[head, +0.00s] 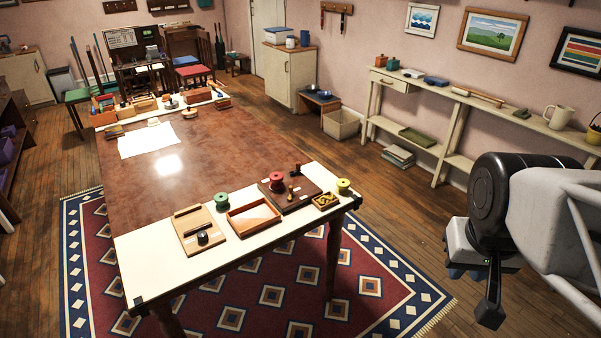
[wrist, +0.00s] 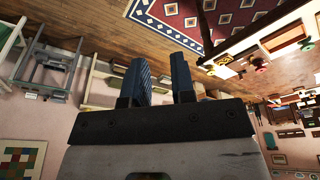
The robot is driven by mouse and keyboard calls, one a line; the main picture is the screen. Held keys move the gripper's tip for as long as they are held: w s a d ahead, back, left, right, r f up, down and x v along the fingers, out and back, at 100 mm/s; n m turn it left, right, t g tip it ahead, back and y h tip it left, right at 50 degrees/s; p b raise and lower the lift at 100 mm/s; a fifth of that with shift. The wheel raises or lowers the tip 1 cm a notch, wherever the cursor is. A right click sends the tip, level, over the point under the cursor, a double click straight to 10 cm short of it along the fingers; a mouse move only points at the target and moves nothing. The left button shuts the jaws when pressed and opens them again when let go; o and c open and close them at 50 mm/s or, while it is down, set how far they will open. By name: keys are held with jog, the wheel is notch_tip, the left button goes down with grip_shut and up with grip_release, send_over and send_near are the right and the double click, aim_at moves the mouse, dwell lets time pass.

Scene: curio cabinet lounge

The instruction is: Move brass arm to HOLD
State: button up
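A dark wooden board (head: 288,200) lies near the front right end of the long table, with a red spool (head: 276,182) at its back left. A small upright brass-coloured piece (head: 291,191) on this board may be the brass arm; it is too small to tell its setting, and no HOLD mark is readable. My gripper (head: 466,273) is off the table to the right, well apart from the board. In the wrist view its two blue fingers (wrist: 159,75) are spread with nothing between them.
A shelf (head: 445,152) lines the right wall.

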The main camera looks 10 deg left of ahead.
jog(key=shift+n+t+h, duration=0.5)
jog(key=shift+n+h, duration=0.2)
jog(key=shift+n, duration=0.2)
jog(key=w+a, duration=0.1)
jog(key=w, duration=0.4)
jog(key=w+a, duration=0.2)
jog(key=w, duration=0.3)
jog(key=w+a, duration=0.1)
jog(key=w, duration=0.3)
jog(key=shift+w+a, duration=0.2)
jog(key=shift+w, duration=0.2)
grip_shut()
jog(key=w+a+f+n+t, duration=0.1)
jog(key=w+a+f+n, duration=0.1)
jog(key=w+a+f, duration=0.65)
jog(key=w+a+f+n+t, duration=0.2)
jog(key=w+a+f+n, duration=0.1)
jog(key=w+a, duration=1.1)
jog(key=w+a+f+n+y, duration=0.1)
jog(key=w+a+f, duration=0.1)
jog(key=a+f, duration=0.3)
jog(key=w+a+f+n+y, duration=0.1)
jog(key=a+f, duration=0.5)
jog(key=a, duration=0.4)
jog(key=shift+w+a+n+t, duration=0.3)
jog(key=shift+w+a, duration=0.1)
